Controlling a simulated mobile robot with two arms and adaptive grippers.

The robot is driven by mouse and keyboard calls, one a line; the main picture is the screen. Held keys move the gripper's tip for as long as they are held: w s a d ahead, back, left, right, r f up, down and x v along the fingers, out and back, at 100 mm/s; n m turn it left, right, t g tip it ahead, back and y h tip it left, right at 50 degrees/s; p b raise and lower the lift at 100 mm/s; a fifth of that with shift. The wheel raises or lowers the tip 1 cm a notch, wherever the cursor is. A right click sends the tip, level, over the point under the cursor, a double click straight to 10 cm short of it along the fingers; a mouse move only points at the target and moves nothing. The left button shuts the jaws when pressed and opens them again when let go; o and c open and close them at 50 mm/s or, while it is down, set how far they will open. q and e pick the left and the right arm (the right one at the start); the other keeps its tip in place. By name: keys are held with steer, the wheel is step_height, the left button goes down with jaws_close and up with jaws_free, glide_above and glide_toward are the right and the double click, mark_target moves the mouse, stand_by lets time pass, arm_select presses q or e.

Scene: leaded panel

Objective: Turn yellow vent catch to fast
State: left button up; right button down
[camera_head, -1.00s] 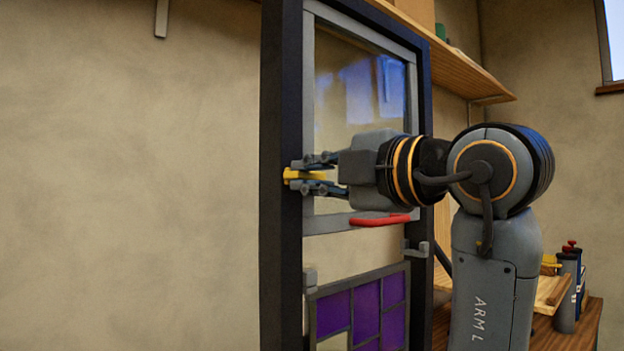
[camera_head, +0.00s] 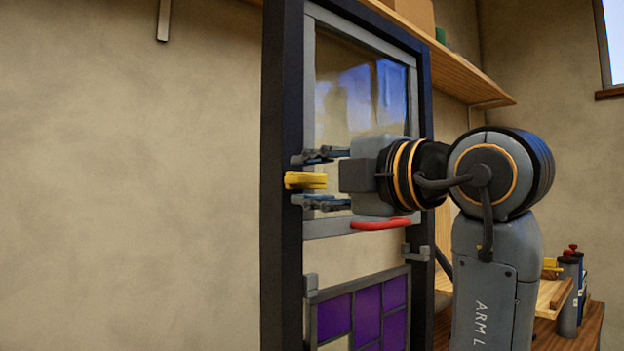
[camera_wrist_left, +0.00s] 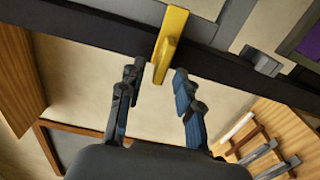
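The yellow vent catch (camera_head: 305,180) sits on the left upright of the dark frame (camera_head: 281,240). Its handle points right, across onto the grey-edged vent pane (camera_head: 350,100). My left gripper (camera_head: 322,180) is open, with one finger above the catch and one below, apart from it. In the left wrist view the catch (camera_wrist_left: 170,45) lies between the two spread fingertips of the gripper (camera_wrist_left: 158,82). A red handle (camera_head: 381,224) is on the vent's lower rail. My right gripper is not in view.
A purple leaded panel (camera_head: 366,312) fills the lower part of the frame. A wooden shelf (camera_head: 455,65) runs along the wall behind. A wooden bench (camera_head: 545,335) with a blue and grey container (camera_head: 570,295) stands at the right.

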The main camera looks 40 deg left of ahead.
arm_select(q)
steer(key=s+d, duration=0.1)
steer(key=d, duration=1.1)
